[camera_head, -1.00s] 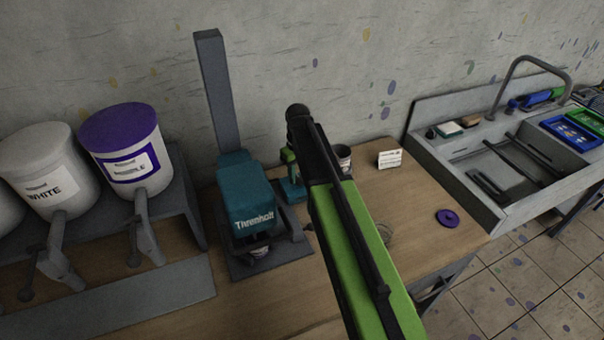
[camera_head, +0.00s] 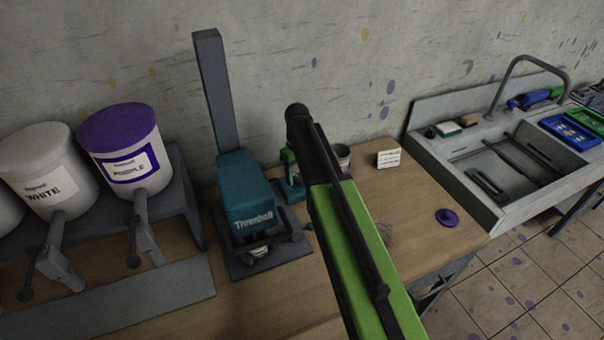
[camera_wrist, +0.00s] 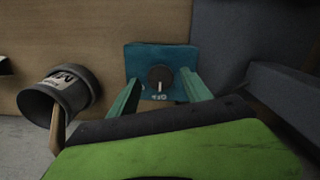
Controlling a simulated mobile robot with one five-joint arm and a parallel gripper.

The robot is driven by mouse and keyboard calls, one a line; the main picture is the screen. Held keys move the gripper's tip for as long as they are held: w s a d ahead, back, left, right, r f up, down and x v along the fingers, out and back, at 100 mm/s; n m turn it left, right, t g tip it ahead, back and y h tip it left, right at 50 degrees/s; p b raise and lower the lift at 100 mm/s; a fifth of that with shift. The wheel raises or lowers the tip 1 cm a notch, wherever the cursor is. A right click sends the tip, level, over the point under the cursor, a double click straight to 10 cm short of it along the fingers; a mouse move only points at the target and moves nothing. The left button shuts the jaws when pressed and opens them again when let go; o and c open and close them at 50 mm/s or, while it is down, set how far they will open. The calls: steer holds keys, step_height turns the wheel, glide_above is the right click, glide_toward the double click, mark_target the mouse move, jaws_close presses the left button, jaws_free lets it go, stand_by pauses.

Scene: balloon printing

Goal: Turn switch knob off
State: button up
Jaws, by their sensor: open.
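The switch knob (camera_wrist: 160,77) is dark and round with a pale mark. It sits on a teal switch box (camera_wrist: 148,56), and pale lettering that looks like OFF is below the knob. The mark points down toward that lettering. In the wrist view my gripper (camera_wrist: 159,88) is open, with one teal finger on each side of the knob. I cannot tell whether either finger touches it. In the head view my green arm hides the knob. The teal Threnholt machine (camera_head: 243,192) stands just left of the arm, with a tin under its head.
A grey cup (camera_wrist: 63,97) is left of the box in the wrist view. Paint buckets (camera_head: 125,155) are at left, and a sink (camera_head: 505,180) is at right.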

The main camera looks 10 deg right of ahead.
step_height(320, 180, up, 17)
steer(key=p, duration=1.7)
steer(key=shift+r, duration=0.2)
steer(key=b, duration=0.5)
glide_above(300, 179)
step_height(300, 179, down, 5)
steer(key=s+f+b, duration=0.6)
steer(key=f, duration=0.1)
steer(key=shift+s+d+f+m+b, duration=0.25)
steer(key=shift+s+f+m+b, duration=0.5)
steer(key=shift+s, duration=1.15)
steer(key=shift+s+d+f+m+b, duration=0.2)
steer(key=shift+s+m+b, duration=0.2)
steer(key=shift+s+m, duration=1.1)
steer(key=shift+s+d+f+m+b, duration=0.25)
steer(key=shift+s+f+m+b, duration=0.3)
steer(key=shift+s, duration=1.75)
